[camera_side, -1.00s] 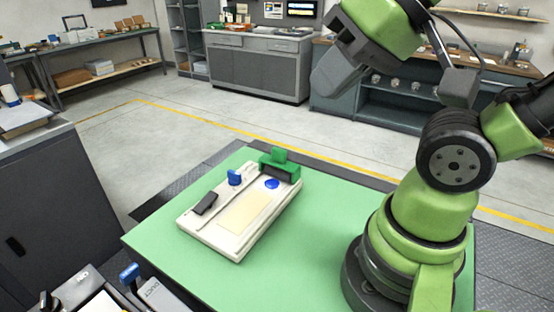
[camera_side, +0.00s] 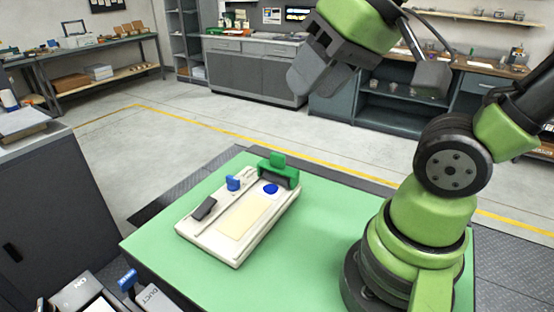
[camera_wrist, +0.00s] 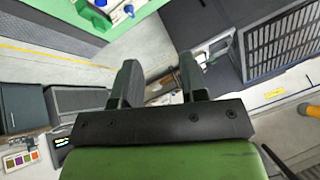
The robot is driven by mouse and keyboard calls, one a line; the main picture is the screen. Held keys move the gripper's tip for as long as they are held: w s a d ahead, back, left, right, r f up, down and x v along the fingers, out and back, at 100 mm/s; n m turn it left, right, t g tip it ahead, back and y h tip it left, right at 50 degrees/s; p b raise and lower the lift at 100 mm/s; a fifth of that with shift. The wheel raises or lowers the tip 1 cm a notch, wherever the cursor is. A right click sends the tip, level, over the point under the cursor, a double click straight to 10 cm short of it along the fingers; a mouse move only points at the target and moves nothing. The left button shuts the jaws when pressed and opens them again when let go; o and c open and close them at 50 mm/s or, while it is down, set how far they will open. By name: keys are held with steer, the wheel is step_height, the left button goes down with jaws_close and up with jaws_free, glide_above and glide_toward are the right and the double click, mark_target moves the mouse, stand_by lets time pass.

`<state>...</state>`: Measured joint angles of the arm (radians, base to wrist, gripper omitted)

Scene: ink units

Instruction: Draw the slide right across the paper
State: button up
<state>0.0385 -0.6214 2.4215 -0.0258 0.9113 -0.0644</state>
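The cream ink unit (camera_side: 222,243) lies on the green table top. A pale paper (camera_side: 243,217) lies along its right side. The slide appears to be the green piece with a raised tab and dark front (camera_side: 279,168), standing at the unit's far end. A round blue patch (camera_side: 270,189) lies between it and the paper. My gripper (camera_side: 312,88) is high above and beyond the unit, touching nothing. Its fingers are apart and empty in the wrist view (camera_wrist: 158,78). That view shows only a cut-off part of the unit (camera_wrist: 118,12) at the top.
A blue knob (camera_side: 233,183) and a black block (camera_side: 204,208) sit on the unit's left side. The green table top (camera_side: 310,235) is clear to the right. A grey cabinet (camera_side: 60,215) stands left; bottles and boxes lie at the lower left.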

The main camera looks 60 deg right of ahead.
steer(key=w+d+f+n+g+h, duration=0.1)
steer(key=w+d+f+n+g, duration=0.2)
steer(key=w+d, duration=0.55)
steer(key=g, duration=0.4)
glide_above(277, 154)
steer(key=shift+n+h, duration=0.3)
steer(key=shift+n, duration=0.1)
step_height(277, 154, down, 12)
steer(key=shift+r, duration=0.25)
step_height(277, 154, down, 9)
steer(key=shift+f, duration=0.15)
jaws_close()
